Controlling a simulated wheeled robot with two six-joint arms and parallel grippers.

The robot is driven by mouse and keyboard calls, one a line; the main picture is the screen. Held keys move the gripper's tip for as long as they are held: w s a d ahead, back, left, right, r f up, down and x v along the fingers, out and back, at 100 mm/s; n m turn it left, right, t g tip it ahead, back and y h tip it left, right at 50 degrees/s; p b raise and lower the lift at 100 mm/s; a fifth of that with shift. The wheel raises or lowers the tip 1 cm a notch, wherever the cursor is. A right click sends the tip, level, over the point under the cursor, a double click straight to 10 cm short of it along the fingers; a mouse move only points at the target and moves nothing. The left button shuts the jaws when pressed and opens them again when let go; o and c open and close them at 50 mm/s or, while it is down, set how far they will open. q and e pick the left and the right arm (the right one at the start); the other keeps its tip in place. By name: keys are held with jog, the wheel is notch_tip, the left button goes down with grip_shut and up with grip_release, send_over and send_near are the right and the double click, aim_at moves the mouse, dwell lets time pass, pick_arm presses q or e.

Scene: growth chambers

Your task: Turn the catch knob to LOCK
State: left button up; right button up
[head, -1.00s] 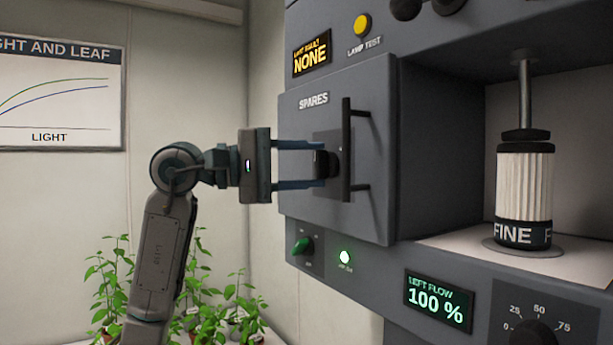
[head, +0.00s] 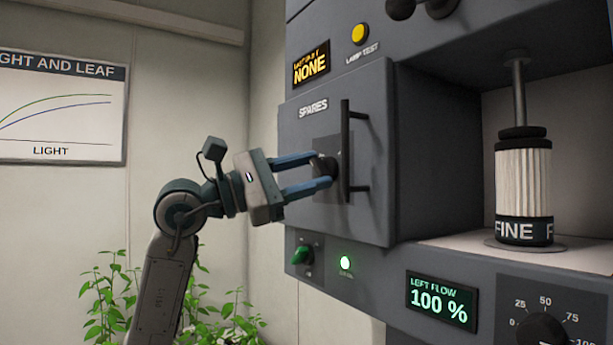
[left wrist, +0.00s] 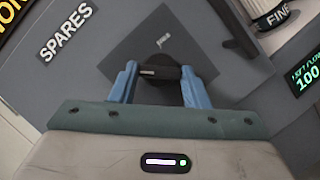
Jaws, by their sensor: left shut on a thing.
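The black catch knob (left wrist: 160,66) sits on a dark square plate (left wrist: 150,45) on the SPARES door (head: 300,130). A pale mark shows on the knob in the left wrist view, and small lettering on the plate above it is too small to read. My left gripper (head: 324,170) is shut on the knob, one blue finger on each side, and its body is rolled at a slant. In the head view the fingers hide part of the knob. My right gripper is not in view.
A black bar handle (head: 346,150) stands out from the door just right of the knob. An open bay with a FINE filter cartridge (head: 523,185) is further right. Plants (head: 215,315) stand lower left.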

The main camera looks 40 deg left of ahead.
pick_arm(q)
jog(key=shift+f+n, duration=0.1)
jog(key=shift+n, duration=0.2)
jog(key=o, duration=1)
jog(key=b+v, duration=0.7)
jog(key=v, duration=0.4)
jog(key=shift+d, duration=0.1)
jog(key=shift+w, duration=0.1)
